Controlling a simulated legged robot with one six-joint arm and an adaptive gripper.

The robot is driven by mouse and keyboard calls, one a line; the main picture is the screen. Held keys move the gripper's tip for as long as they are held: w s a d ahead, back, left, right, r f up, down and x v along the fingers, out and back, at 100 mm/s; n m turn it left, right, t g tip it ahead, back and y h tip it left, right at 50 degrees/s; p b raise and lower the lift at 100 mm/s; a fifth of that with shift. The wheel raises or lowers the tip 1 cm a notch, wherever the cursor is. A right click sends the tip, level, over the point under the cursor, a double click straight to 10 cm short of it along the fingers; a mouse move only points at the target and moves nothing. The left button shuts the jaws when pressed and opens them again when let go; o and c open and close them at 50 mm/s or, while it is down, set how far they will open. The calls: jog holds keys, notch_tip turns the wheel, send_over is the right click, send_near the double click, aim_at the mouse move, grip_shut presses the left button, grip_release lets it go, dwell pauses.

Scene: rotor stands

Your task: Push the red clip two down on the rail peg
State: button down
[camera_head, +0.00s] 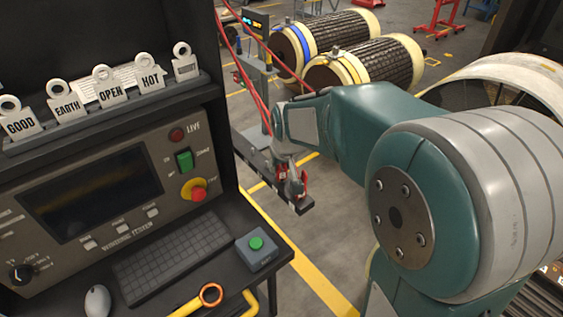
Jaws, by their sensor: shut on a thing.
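My gripper (290,180) is small and far off in the head view, at the end of my green and grey arm. It points down over the outer end of a dark rail (249,148). It is shut on a red clip (304,178), of which only small red parts show around the fingers. The clip is at the rail's end; whether it sits around a peg there is hidden by the gripper. Red cables (254,97) run down behind the gripper toward the rail.
Two dark rotors (355,70) lie behind. My arm covers much of the right. Open floor with yellow lines lies below the rail.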

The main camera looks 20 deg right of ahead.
jog(key=shift+d, duration=0.3)
jog(key=shift+a+f, duration=0.15)
jog(key=shift+f, duration=0.25)
jog(key=shift+c, duration=1.5)
grip_release()
jog(key=v, duration=1.2)
jog(key=s+f+t, duration=0.1)
jog(key=s+f, duration=0.1)
jog(key=s, duration=1.6)
jog(key=shift+s+f, duration=0.25)
jog(key=shift+f, duration=0.05)
